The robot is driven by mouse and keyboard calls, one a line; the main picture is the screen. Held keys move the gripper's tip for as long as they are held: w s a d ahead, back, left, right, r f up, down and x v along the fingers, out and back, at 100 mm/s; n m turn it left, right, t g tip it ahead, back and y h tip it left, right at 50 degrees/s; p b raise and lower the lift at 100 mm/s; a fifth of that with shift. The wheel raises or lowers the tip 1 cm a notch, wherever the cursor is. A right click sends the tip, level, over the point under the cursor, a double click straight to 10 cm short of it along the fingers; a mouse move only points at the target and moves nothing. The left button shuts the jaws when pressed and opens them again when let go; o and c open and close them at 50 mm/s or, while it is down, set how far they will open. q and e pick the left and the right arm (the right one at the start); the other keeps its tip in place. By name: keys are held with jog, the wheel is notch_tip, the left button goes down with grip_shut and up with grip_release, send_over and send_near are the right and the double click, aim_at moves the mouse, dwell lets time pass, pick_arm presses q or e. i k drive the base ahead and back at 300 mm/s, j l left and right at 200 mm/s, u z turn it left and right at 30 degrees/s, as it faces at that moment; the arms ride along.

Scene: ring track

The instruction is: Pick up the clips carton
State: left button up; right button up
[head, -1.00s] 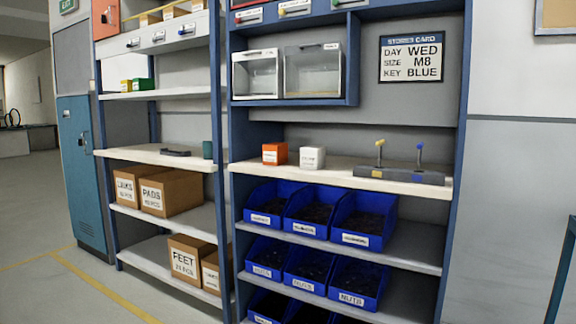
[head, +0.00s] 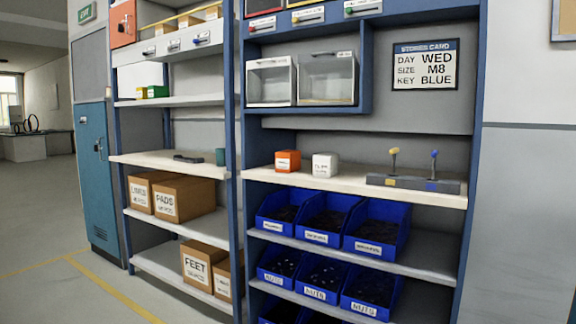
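No label that I can read says clips. Brown cartons stand on the left rack: one (head: 140,193) with a label that looks like "LINKS", one marked PADS (head: 183,199) beside it, and one marked FEET (head: 197,267) on the shelf below. Another brown carton (head: 223,277) beside FEET is partly hidden by the rack post, and its label is too small to read. A small orange box (head: 288,161) and a small white box (head: 325,165) sit on the right rack's pale shelf; their labels are unreadable. Neither of my grippers is in view.
Blue bins (head: 376,231) with dark small parts fill the right rack's lower shelves. A grey block with yellow and blue knobs (head: 412,183) sits on the pale shelf. A teal locker (head: 97,180) stands left. The floor (head: 60,290) at the front left is clear.

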aim_at(325, 164)
jog(key=z, duration=0.25)
jog(key=i+j+z, duration=0.1)
jog(key=i+z, duration=0.15)
jog(key=z, duration=0.2)
jog(key=i+j+z, duration=0.2)
jog(key=z, duration=0.2)
jog(key=i+j+z, duration=0.1)
jog(key=i+j, duration=0.15)
jog(key=i+j+z, duration=0.1)
jog(key=i+j, duration=0.2)
jog(key=j, duration=0.2)
jog(key=i+j, duration=0.25)
jog(key=j, duration=0.15)
jog(key=i+j+z, duration=0.15)
jog(key=j, duration=0.25)
jog(key=i, duration=0.1)
